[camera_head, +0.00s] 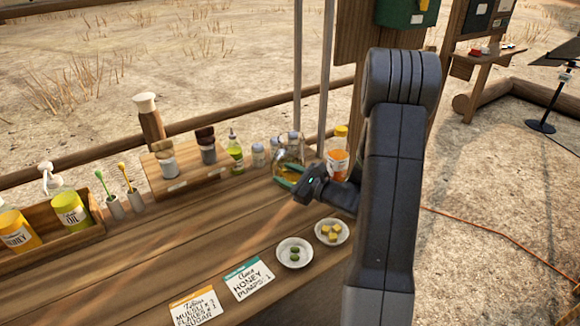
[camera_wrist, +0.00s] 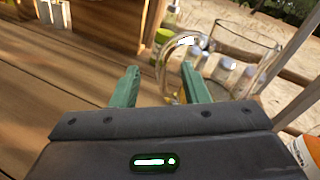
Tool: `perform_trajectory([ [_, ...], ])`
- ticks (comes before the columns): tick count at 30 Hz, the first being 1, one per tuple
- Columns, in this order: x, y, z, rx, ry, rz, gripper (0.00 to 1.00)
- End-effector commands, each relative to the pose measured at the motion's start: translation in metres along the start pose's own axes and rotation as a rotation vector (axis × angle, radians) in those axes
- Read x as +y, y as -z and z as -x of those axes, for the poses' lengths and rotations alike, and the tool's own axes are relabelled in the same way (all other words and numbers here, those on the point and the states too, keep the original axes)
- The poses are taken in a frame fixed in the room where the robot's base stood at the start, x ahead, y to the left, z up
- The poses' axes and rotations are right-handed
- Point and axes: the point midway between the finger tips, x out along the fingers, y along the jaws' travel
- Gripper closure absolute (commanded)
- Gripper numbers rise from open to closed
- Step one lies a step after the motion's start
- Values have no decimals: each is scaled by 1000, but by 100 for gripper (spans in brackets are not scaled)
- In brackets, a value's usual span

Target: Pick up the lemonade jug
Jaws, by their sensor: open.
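The lemonade jug (camera_head: 289,150) is clear glass with yellowish liquid low in it. It stands upright near the back edge of the wooden counter (camera_head: 190,235). In the wrist view the jug (camera_wrist: 245,58) is ahead and to the right, with its glass handle toward my fingers. My gripper (camera_head: 286,175) has green fingers, and they are apart at the jug's near side. In the wrist view my gripper (camera_wrist: 160,82) is open; the handle appears between the fingertips, close to the right one. I cannot tell whether they touch. My gripper and arm hide part of the jug.
An orange-labelled bottle (camera_head: 338,150) stands right of the jug. Small jars (camera_head: 258,155) and a green-labelled bottle (camera_head: 235,152) stand to its left. Two small bowls (camera_head: 294,262) (camera_head: 346,231) and two cards (camera_head: 249,279) lie nearer. The counter's middle is clear.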

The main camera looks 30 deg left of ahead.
Motion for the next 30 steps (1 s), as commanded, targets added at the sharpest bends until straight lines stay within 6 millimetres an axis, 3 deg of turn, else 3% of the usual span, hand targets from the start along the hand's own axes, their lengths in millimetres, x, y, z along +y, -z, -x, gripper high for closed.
perform_trajectory([
  [2,4,11,0,1,-1,-4,59],
  [6,3,7,-20,-2,-2,1,59],
  [14,3,8,-35,0,-1,0,59],
  [22,3,7,-73,-1,-2,0,59],
  [29,3,9,-76,-1,1,0,59],
  [30,3,9,-76,-1,1,0,65],
])
